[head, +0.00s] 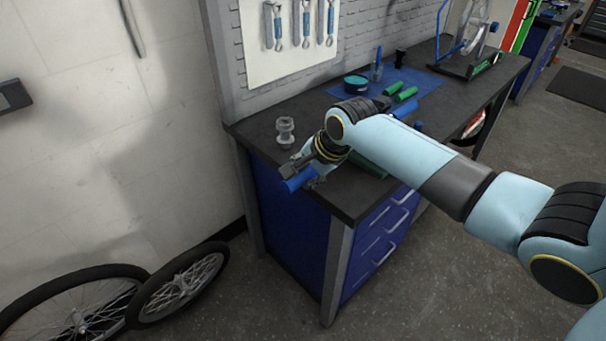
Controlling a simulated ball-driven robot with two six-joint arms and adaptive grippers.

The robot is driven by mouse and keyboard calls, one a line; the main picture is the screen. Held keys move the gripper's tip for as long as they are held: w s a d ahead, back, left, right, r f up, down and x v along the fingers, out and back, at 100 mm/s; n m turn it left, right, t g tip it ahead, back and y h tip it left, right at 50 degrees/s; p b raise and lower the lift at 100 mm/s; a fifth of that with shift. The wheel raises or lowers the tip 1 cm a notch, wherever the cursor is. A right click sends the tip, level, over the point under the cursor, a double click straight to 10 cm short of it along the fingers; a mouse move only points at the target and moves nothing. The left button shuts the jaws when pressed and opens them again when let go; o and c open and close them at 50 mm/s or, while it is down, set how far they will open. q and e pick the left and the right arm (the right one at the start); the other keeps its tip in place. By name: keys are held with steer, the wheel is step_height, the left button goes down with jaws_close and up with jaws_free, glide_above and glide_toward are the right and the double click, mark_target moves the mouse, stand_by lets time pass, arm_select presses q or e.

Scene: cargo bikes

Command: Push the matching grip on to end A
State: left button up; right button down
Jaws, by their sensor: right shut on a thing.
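My right gripper (301,174) reaches in from the right over the near left corner of the dark workbench (255,133). It is shut on a blue grip (295,184), which lies tilted at the bench's edge. Two green grips (400,91) lie on a blue mat (426,80) farther back. Another blue piece (401,112) shows partly behind my right arm. I cannot make out end A or its marking; my arm and gripper cover part of the bench top. My left gripper is not in view.
A grey metal fitting (285,131) stands on the bench just behind my right gripper. A wheel stand (475,50) is at the far end. Wheels (180,285) lean at the lower left.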

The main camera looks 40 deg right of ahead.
steer(key=shift+d, duration=0.8)
steer(key=shift+w+d, duration=0.15)
steer(key=shift+d, duration=0.95)
steer(key=shift+w+d, duration=0.1)
steer(key=shift+d, duration=1)
steer(key=shift+d, duration=0.5)
steer(key=shift+w+d, duration=0.2)
steer(key=shift+d, duration=2.05)
steer(key=shift+d, duration=0.55)
steer(key=c, duration=0.9)
jaws_free()
steer(key=shift+c, duration=0.2)
steer(key=shift+a+r, duration=0.1)
